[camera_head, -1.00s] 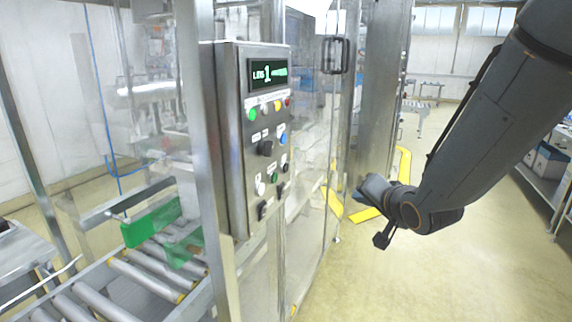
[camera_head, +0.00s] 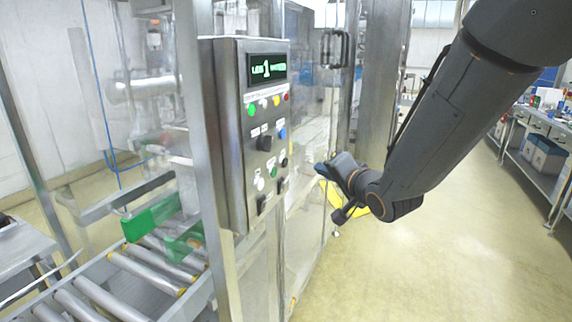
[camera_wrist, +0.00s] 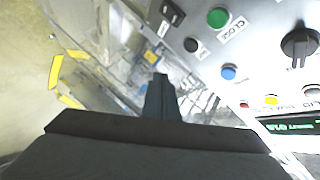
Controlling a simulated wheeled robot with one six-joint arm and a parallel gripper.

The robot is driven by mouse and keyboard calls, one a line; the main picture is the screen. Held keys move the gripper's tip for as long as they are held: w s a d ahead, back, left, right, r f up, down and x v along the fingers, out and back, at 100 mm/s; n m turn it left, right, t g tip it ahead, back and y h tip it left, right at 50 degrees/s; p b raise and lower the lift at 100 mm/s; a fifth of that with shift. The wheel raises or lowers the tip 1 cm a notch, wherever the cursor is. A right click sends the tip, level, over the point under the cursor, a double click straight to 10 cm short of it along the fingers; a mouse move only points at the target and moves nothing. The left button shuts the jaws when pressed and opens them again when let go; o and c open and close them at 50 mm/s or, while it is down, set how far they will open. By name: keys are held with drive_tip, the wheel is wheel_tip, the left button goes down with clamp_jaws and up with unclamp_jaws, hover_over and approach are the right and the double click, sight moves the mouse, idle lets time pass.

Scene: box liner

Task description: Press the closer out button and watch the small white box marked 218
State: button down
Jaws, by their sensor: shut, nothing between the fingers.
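The control panel (camera_head: 236,130) is a grey metal box with a lit display. Its lower green button (camera_head: 273,172) shows in the wrist view as a green button (camera_wrist: 218,17) beside a label that starts with "CLOSE"; the rest is hard to read. My gripper (camera_head: 322,168) is shut and empty, to the right of the panel and apart from it. In the wrist view my gripper (camera_wrist: 160,82) points past the panel's edge, with the green button up and to the right. I cannot make out a small white box marked 218.
A blue button (camera_wrist: 228,72), a black button (camera_wrist: 191,45) and a black knob (camera_wrist: 299,43) are close to the green one. A roller conveyor (camera_head: 145,270) with a green part (camera_head: 150,217) lies lower left. A door handle (camera_head: 335,48) stands behind. The floor at right is clear.

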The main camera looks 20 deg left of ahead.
sight(285, 162)
drive_tip(key=a, duration=0.6)
drive_tip(key=shift+w+a+b, duration=0.25)
drive_tip(key=shift+b, duration=0.1)
drive_tip(key=shift+a, duration=0.1)
idle(1.7)
drive_tip(key=shift+a, duration=0.3)
